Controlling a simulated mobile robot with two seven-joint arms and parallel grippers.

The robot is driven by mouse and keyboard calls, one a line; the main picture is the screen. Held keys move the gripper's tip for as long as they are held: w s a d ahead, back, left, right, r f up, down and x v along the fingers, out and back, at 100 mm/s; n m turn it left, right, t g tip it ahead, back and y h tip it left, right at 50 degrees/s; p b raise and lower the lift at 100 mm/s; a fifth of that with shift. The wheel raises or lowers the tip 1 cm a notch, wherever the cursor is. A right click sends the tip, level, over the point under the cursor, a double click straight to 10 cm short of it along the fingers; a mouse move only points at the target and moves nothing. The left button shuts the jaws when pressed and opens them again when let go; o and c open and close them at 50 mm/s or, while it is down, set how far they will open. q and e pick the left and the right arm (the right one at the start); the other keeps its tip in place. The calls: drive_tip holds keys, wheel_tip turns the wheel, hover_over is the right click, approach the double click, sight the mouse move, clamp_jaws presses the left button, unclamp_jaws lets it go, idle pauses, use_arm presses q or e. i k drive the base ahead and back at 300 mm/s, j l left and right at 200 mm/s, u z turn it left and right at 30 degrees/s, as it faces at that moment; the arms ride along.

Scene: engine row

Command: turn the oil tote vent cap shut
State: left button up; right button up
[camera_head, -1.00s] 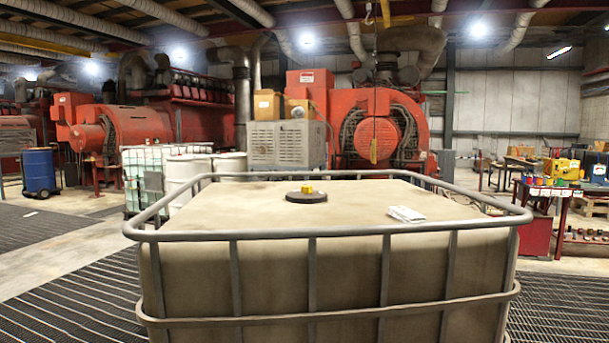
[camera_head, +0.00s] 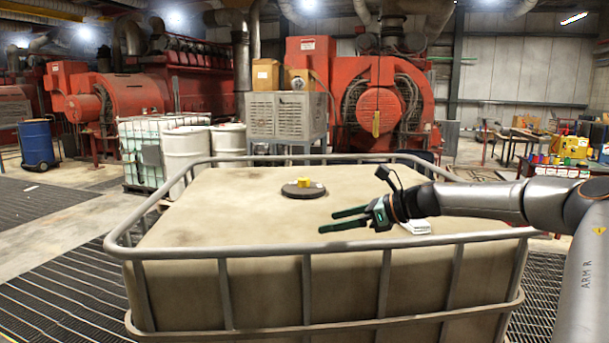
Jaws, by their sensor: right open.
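The oil tote (camera_head: 220,215) stands in front of me, a beige tank in a grey tube cage. On its top is a round black lid (camera_head: 303,192) with a small yellow vent cap (camera_head: 304,183) on it. My right gripper (camera_head: 325,221) reaches in from the right over the tote top, nearer to me than the cap and a little right of it. Its two green fingers are apart with nothing between them, and they do not touch the cap. My left gripper is out of view.
A white paper (camera_head: 412,226) lies on the tote top, partly behind my right gripper. The cage's top rail (camera_head: 330,246) runs around the tote. White drums (camera_head: 186,158) and a blue drum (camera_head: 38,145) stand at the left, and a cluttered bench (camera_head: 560,165) at the right.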

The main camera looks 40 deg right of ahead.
sight(303, 181)
drive_tip(key=i+l, duration=0.25)
drive_tip(key=l, duration=0.15)
drive_tip(key=i+l, duration=0.25)
drive_tip(key=l, duration=0.15)
drive_tip(key=i+l, duration=0.25)
drive_tip(key=l, duration=0.2)
drive_tip(key=i+l, duration=0.25)
drive_tip(key=l, duration=0.15)
